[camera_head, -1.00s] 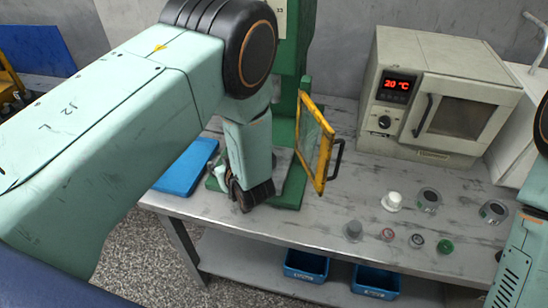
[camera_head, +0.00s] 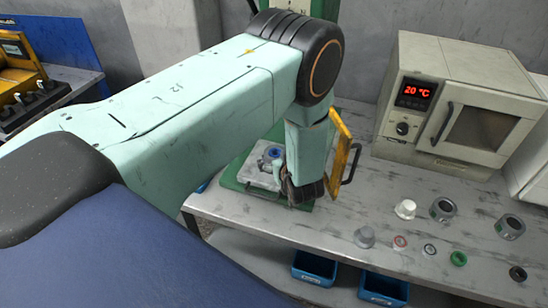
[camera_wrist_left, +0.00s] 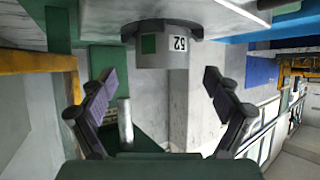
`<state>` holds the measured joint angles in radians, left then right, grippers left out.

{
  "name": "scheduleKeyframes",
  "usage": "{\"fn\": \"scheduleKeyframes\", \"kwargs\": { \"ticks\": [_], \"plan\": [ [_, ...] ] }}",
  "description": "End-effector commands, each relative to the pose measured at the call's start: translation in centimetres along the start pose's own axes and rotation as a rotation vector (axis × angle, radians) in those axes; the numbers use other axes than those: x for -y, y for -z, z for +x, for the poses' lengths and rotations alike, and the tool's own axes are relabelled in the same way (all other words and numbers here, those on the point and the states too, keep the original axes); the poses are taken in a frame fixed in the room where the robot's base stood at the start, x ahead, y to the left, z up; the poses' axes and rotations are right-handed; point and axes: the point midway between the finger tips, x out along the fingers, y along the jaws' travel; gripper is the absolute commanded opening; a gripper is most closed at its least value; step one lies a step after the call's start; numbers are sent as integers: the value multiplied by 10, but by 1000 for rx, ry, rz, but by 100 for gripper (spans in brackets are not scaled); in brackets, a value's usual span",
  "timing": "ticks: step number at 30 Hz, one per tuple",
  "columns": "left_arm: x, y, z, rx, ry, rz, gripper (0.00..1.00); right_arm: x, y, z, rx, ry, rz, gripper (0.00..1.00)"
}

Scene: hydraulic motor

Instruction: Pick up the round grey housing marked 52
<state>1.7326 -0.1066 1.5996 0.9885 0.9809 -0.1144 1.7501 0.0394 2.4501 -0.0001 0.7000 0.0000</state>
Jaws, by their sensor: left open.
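The round grey housing marked 52 (camera_wrist_left: 165,53) shows at the top middle of the left wrist view. It has a dark flange, a white 52 label and a green square. My left gripper (camera_wrist_left: 160,82) is open, with its two fingers spread to either side of the housing in the picture. No finger visibly touches it. In the head view my left gripper (camera_head: 304,192) points down at the green press, beside its yellow guard (camera_head: 340,155). I cannot make out the 52 housing there. My right gripper is not in view.
A white and blue part (camera_head: 268,160) is on the press base, left of my gripper. Several small parts, including a white one (camera_head: 405,209) and a green ring (camera_head: 458,258), lie on the bench to the right. An oven (camera_head: 455,105) stands behind; blue bins (camera_head: 314,267) sit below.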

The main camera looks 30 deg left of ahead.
Motion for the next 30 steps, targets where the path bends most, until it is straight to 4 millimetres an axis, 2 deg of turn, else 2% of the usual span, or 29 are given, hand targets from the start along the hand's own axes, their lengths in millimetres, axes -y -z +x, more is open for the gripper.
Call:
{"fn": "scheduleKeyframes", "kwargs": {
  "ticks": [3,7,17,30],
  "plan": [
    [7,-1,19,0,6,-4,89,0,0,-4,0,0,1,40],
    [8,-1,32,0,6,-4,89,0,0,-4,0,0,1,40],
    [7,-1,37,0,5,-1,88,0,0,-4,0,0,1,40],
    [5,-2,36,0,2,-1,51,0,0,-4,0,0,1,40]
  ]
}}
